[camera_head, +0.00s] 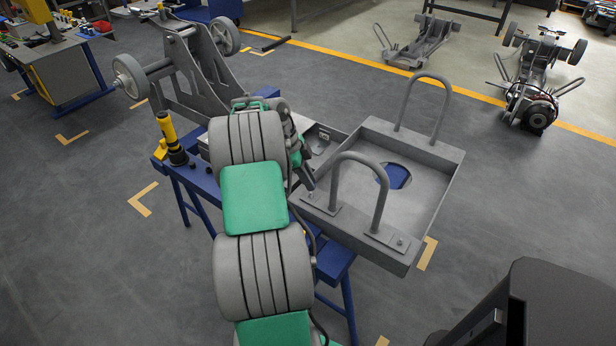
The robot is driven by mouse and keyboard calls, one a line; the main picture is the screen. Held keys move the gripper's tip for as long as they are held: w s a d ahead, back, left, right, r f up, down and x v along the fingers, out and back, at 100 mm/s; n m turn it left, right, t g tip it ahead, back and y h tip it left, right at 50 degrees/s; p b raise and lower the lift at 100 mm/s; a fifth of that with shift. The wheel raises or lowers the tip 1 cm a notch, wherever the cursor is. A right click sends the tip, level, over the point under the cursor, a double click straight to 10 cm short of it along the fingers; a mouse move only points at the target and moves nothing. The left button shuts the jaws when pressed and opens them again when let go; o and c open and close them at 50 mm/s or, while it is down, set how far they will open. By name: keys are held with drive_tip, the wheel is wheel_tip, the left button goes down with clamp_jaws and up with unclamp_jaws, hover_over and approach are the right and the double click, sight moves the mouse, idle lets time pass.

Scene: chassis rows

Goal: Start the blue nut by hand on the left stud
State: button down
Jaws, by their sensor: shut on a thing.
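The grey chassis (440,160) lies on a blue stand (340,262), with a tray-like front end and two bent tube handles. The nearer handle (378,205) has two foot plates. The right foot plate (386,243) shows a small bolt or stud end. My gripper (308,183) is mostly behind my grey and green arm. Its dark tip points down close to the left foot plate (322,204), and I cannot tell whether it touches. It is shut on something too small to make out. The blue nut and the left stud cannot be made out.
A yellow and black tool (172,138) stands upright at the stand's left. The chassis's rear frame with two grey wheels (130,77) rises behind. A dark box-like object (550,305) fills the lower right. A workbench (55,65) is far left.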

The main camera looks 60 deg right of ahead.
sight(310, 193)
drive_tip(key=shift+f+b, duration=0.4)
drive_tip(key=shift+f, duration=0.5)
drive_tip(key=shift+r+n+h, duration=0.25)
drive_tip(key=shift+n+h, duration=0.05)
drive_tip(key=shift+n, duration=0.4)
drive_tip(key=n, duration=0.1)
drive_tip(key=n+h+p, duration=0.1)
drive_tip(key=n, duration=0.1)
drive_tip(key=n+t, duration=0.1)
drive_tip(key=shift+s+a+r, duration=0.2)
drive_tip(key=shift+a+r, duration=0.05)
drive_tip(key=shift+r, duration=0.05)
drive_tip(key=n, duration=0.1)
drive_tip(key=n+t, duration=0.1)
drive_tip(key=n, duration=0.1)
drive_tip(key=n+t+h, duration=0.1)
drive_tip(key=n, duration=0.1)
drive_tip(key=shift+s+f, duration=0.2)
drive_tip(key=shift+f, duration=0.05)
drive_tip(key=n, duration=0.2)
drive_tip(key=n+t, duration=0.1)
drive_tip(key=n, duration=0.1)
drive_tip(key=shift+n+t, duration=0.3)
drive_tip(key=shift+a+f+b, duration=0.1)
drive_tip(key=shift+f+b, duration=0.6)
drive_tip(key=shift+f, duration=0.35)
drive_tip(key=shift+f, duration=0.2)
drive_tip(key=shift+w, duration=0.1)
